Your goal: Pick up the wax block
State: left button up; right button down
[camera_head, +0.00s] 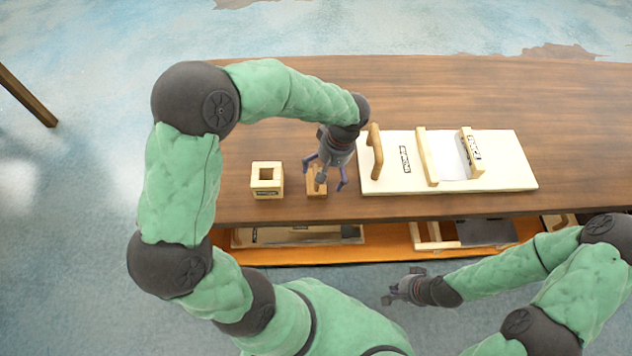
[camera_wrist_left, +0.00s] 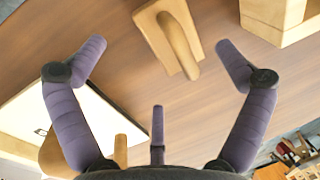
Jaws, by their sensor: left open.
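A small tan wooden block with a raised handle (camera_head: 314,187) sits on the table below my left gripper (camera_head: 323,177); it may be the wax block, but I cannot read a label. In the left wrist view the block (camera_wrist_left: 150,28) lies ahead between the spread purple fingers of the left gripper (camera_wrist_left: 161,62), apart from them. The left gripper is open and empty. A cream box with a square hole (camera_head: 266,186) stands just left of the block. My right gripper (camera_head: 398,288) looks open and empty, low in front of the table.
The wooden table (camera_head: 450,85) has free room at the back. A cream board (camera_head: 507,165) with upright wooden pieces lies right of the left gripper. A lower orange shelf (camera_head: 375,250) holds frames and panels under the table's front edge.

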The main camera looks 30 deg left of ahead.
pick_arm(q)
jog(key=f, duration=0.1)
jog(key=f+b, duration=0.1)
jog(key=f, duration=0.1)
jog(key=a+f+b, duration=0.1)
jog(key=f, duration=0.1)
jog(key=shift+s, duration=0.3)
jog(key=c, duration=1.5)
